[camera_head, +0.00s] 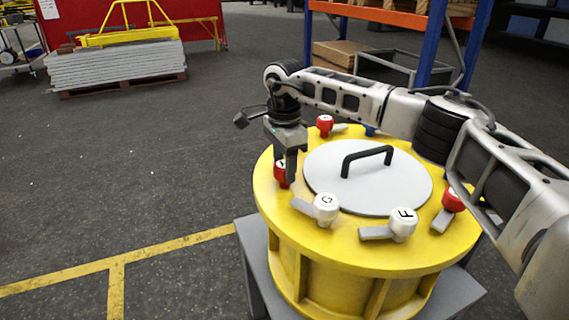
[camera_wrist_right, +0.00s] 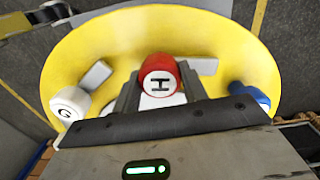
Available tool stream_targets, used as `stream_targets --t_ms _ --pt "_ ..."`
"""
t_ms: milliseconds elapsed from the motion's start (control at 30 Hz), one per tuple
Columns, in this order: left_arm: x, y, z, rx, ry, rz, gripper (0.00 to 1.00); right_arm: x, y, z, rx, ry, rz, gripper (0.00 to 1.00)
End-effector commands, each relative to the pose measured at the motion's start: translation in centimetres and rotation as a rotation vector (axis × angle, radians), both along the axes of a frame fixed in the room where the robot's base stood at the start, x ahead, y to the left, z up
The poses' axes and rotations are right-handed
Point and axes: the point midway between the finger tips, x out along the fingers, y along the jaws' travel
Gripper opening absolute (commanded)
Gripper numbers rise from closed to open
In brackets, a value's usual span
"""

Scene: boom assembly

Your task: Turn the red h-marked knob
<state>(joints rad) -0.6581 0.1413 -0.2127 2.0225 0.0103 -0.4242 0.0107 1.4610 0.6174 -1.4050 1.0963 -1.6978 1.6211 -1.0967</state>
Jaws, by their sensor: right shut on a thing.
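The red H-marked knob (camera_wrist_right: 160,80) shows in the right wrist view, between the fingers of my right gripper (camera_wrist_right: 160,95), with its H label facing the camera. In the head view, the red knob (camera_head: 280,173) is at the left rim of the yellow drum top (camera_head: 345,248), partly hidden by my right gripper (camera_head: 287,168). That gripper points down over the knob and is shut on it. My left gripper is in neither view.
White knobs G (camera_head: 325,207) and F (camera_head: 403,223) sit on the front rim. Red knobs stand at the back (camera_head: 325,124) and right (camera_head: 452,199). A grey lid (camera_head: 345,198) with a black handle (camera_head: 367,158) covers the centre.

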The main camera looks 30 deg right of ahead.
Motion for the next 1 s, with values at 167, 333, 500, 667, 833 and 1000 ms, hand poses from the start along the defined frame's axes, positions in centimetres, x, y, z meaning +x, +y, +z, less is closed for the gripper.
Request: stream_targets --t_ms 167,333,500,667,833,1000 --pt "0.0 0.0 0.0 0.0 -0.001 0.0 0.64 0.1 0.1 0.2 0.003 -0.004 0.016 0.2" --pt "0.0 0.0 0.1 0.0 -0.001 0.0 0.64 0.1 0.1 0.2 0.003 -0.004 0.018 0.2" --pt "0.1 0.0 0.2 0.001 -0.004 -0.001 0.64 0.1 0.1 0.2 0.003 -0.004 0.018 0.48" --pt "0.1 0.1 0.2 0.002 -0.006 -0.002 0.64 0.1 0.1 0.1 0.002 -0.003 0.016 0.64" --pt "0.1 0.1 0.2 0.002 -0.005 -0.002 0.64 0.0 0.0 0.1 0.001 -0.002 0.015 0.64" --pt "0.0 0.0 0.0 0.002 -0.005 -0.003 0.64 0.1 0.1 1.3 0.002 -0.004 0.015 0.64"
